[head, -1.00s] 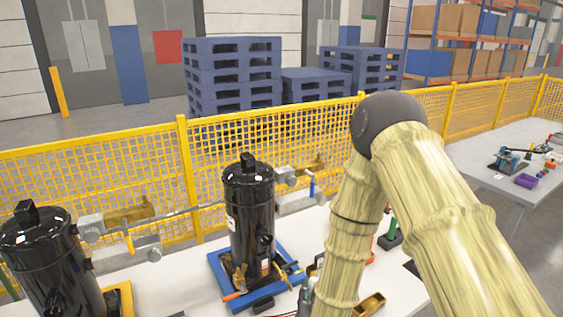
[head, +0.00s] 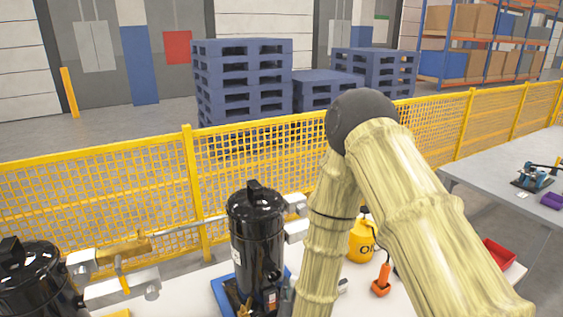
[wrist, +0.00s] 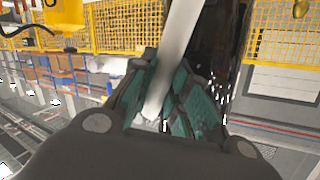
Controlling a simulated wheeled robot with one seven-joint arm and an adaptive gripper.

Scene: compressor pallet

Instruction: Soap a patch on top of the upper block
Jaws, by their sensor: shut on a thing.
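My gripper (wrist: 165,100) has teal finger pads and is shut on a pale, rod-like thing (wrist: 180,40) in the wrist view. What that thing is, I cannot tell. In the head view my gripper is not clear, low behind my arm. A black compressor (head: 256,240) stands upright left of my arm. Beside it are two grey blocks, an upper block (head: 296,205) and a lower one (head: 297,230), partly hidden by my arm. Another pair of grey blocks, upper (head: 82,262) and lower (head: 120,285), is by the left compressor. No soap patch is discernible.
The left compressor (head: 38,280) stands at the lower left. A yellow mesh fence (head: 90,195) runs behind the bench. A yellow oil can (head: 361,243), an orange-based tool (head: 381,282) and a red tray (head: 499,254) lie around my arm. A grey table (head: 500,180) is at the right.

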